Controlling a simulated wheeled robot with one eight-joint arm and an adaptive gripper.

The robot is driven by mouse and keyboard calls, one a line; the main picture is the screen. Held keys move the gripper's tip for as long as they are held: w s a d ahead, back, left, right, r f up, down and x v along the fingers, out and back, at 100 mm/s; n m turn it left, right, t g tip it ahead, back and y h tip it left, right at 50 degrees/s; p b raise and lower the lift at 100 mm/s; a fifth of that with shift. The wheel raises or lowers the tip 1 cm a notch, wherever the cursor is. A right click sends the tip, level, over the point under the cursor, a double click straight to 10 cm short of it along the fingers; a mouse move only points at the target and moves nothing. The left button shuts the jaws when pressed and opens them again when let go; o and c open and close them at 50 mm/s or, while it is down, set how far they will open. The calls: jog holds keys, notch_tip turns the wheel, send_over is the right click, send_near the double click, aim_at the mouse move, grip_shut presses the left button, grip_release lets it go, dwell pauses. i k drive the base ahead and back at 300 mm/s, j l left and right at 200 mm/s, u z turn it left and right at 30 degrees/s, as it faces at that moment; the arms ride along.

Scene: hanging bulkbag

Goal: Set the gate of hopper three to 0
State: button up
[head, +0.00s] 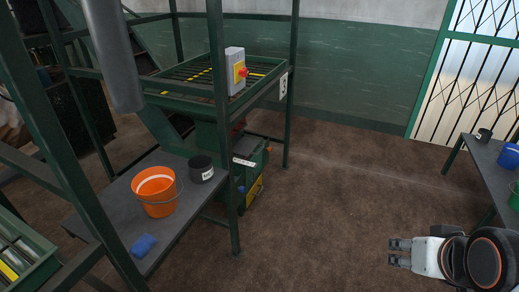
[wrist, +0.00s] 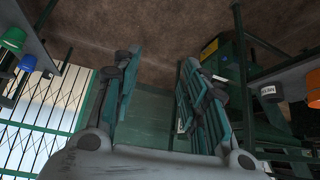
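A green hopper frame with a slatted grate (head: 190,76) stands left of centre in the head view. A number plate (head: 283,86) hangs on its right side; its digit is small and may be a 3. A small white marked plate (head: 244,162) sits below, by a green and yellow unit (head: 254,185); no gate setting is readable. My gripper (head: 398,252) is at the lower right, over the floor and well apart from the hopper. In the wrist view its fingers (wrist: 160,60) are spread open with nothing between them.
A grey box with a red knob (head: 239,72) is on the hopper. A bench at left carries an orange bucket (head: 156,192), a dark pot (head: 201,168) and a blue item (head: 143,245). Another table (head: 490,165) stands at right. Brown floor (head: 330,190) between is clear.

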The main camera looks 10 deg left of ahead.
aim_at(244, 146)
jog(key=i+j+u, duration=0.1)
jog(key=i+j, duration=0.2)
jog(key=i, duration=0.5)
jog(key=i+j+u, duration=0.1)
jog(key=i, duration=0.7)
jog(key=i+j+u, duration=0.15)
jog(key=i, duration=0.7)
jog(key=j, duration=0.1)
